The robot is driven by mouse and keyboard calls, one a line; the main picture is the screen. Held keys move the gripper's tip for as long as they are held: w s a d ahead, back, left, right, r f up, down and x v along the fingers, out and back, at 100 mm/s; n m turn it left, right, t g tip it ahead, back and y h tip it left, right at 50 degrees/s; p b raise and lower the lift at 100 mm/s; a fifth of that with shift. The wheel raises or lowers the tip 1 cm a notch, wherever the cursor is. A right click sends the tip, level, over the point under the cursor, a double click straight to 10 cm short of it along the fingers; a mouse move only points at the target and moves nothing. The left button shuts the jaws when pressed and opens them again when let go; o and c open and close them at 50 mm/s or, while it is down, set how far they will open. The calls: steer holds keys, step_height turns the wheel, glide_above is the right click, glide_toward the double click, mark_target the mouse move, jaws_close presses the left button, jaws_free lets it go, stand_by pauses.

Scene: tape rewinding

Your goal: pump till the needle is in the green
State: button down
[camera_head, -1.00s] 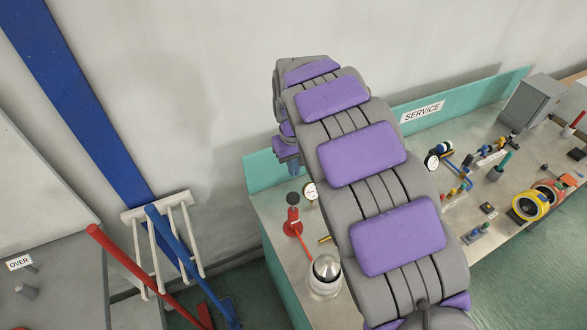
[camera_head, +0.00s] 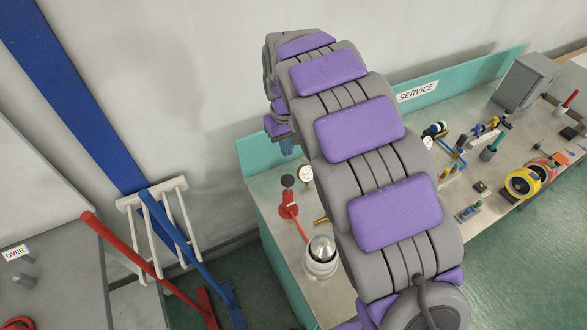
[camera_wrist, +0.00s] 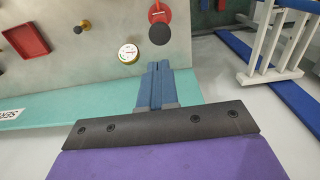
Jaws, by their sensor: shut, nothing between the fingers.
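The pump (camera_head: 289,205) is a small red device with a round black knob (camera_head: 288,181) on top, standing at the bench's left end. A white round gauge (camera_head: 305,174) stands just behind it. In the wrist view, the black knob (camera_wrist: 159,35) hides part of the red pump base (camera_wrist: 162,12), and the gauge (camera_wrist: 128,53) shows to its left. The needle is too small to read. My gripper (camera_wrist: 159,65) has blue fingers, shut and empty, appearing just below the knob in the wrist view. In the head view my arm hides most of it; a blue bit shows above the pump.
A silver-domed canister (camera_head: 321,256) stands in front of the pump, with a red hose between. A teal back panel (camera_head: 480,78) edges the bench. Valves and a yellow reel (camera_head: 521,184) lie to the right.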

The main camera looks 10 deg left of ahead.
mark_target(288, 178)
step_height(288, 178, up, 4)
steer(key=shift+f+b, duration=0.25)
steer(key=shift+b, duration=0.05)
steer(key=shift+d, duration=0.15)
stand_by(0.3)
steer(key=shift+f, duration=0.15)
step_height(288, 178, down, 14)
steer(key=shift+s+r+b, duration=0.1)
steer(key=shift+b, duration=1)
